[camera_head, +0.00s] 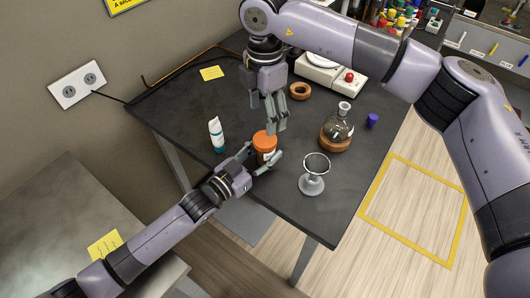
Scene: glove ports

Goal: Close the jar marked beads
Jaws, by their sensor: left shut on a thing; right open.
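An orange jar with an orange top (264,141) stands upright on the dark table (180,110), near its front edge. Any marking on it is too small to read. My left gripper (263,160) is shut on the jar low on its body, one finger on each side. My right gripper (275,127) points down just above and behind the jar's top, with its fingers open. I cannot tell whether it touches the top.
A white and teal tube (216,134) stands left of the jar. A round mirror on a stand (313,179) and a flask on a cork ring (336,133) stand to the right. A purple stopper (372,120), another ring (300,91) and a white device (330,75) lie farther back.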

